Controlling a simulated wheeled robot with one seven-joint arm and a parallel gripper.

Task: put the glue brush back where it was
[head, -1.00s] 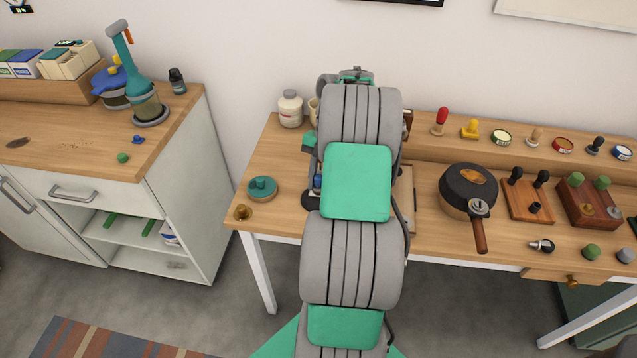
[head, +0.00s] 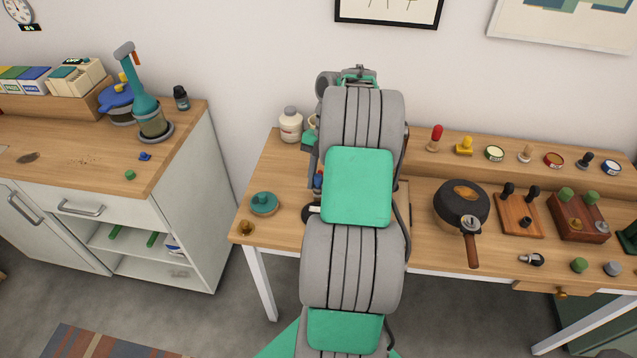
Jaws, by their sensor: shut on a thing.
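My gripper (head: 309,140) is over the left part of the desk and mostly hidden behind my arm; only a green and grey edge shows. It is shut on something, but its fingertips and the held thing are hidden. I cannot make out the glue brush. A white bottle (head: 290,127) stands at the desk's back left, with a pale jar (head: 313,121) partly hidden beside it. Small red and blue bits (head: 318,179) and a dark round edge (head: 308,213) show at my arm's left side; I cannot tell what they belong to.
The desk (head: 268,170) holds a teal-lidded round thing (head: 264,203) and a brass knob-like piece (head: 246,229) at left. A dark pan (head: 455,204) and wooden blocks stand right. Stamps and tins line the back ledge. A white cabinet (head: 215,170) is at far left.

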